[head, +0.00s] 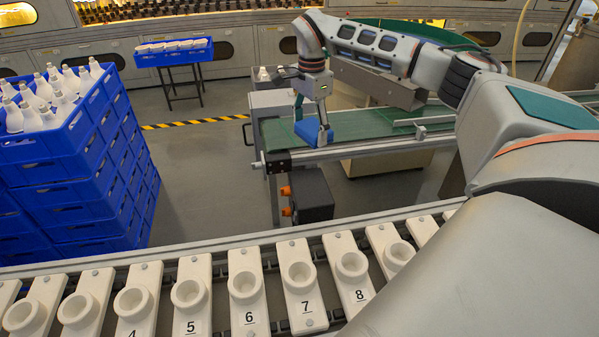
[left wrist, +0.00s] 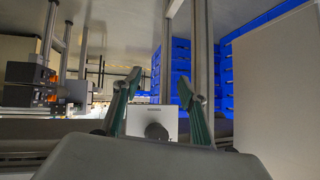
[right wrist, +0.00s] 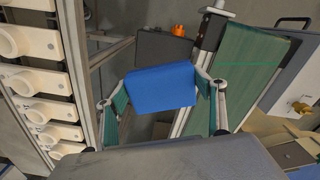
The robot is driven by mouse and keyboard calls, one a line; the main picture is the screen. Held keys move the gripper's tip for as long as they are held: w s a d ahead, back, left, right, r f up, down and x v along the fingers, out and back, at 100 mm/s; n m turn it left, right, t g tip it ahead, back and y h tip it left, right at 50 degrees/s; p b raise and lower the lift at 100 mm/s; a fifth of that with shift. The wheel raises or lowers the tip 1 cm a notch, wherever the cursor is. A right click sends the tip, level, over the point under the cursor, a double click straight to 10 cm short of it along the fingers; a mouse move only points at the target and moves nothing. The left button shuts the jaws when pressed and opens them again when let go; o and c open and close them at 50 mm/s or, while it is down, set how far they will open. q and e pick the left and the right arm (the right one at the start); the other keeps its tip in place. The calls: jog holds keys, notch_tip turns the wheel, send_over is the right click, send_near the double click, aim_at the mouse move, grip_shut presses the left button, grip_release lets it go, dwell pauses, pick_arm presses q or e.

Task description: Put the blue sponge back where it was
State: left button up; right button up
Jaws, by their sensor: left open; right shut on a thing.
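The blue sponge (head: 314,134) is a small blue block. My right gripper (head: 312,122) is shut on it, pointing down over the near end of the green conveyor belt (head: 360,124). In the head view I cannot tell whether the sponge touches the belt. In the right wrist view the sponge (right wrist: 160,88) sits between the two fingers, and the green belt (right wrist: 250,75) lies to its right. My left gripper (left wrist: 160,92) shows only in the left wrist view, with its fingers apart and nothing between them.
A numbered row of white bulb holders (head: 245,285) runs across the front. Stacked blue crates (head: 90,190) with white bulbs stand at the left. A dark box with orange parts (head: 312,195) is below the belt's end. A blue tray (head: 175,56) stands on a stand behind.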

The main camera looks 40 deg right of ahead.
notch_tip(320, 180, down, 9)
jog(key=b, duration=0.4)
send_over(308, 190)
notch_tip(308, 190, down, 7)
jog(key=shift+d+r, duration=0.1)
notch_tip(308, 190, down, 4)
jog(key=shift+s+r, duration=0.1)
jog(key=shift+r, duration=0.15)
jog(key=shift+f, duration=0.4)
pick_arm(q)
jog(key=f, duration=0.2)
jog(key=s+f, duration=0.1)
jog(key=shift+a+f, duration=0.25)
jog(key=shift+a, duration=0.05)
pick_arm(e)
jog(key=shift+r, duration=0.15)
pick_arm(q)
jog(key=shift+w, duration=0.1)
pick_arm(e)
jog(key=o, duration=1.1)
jog(key=shift+o, duration=0.2)
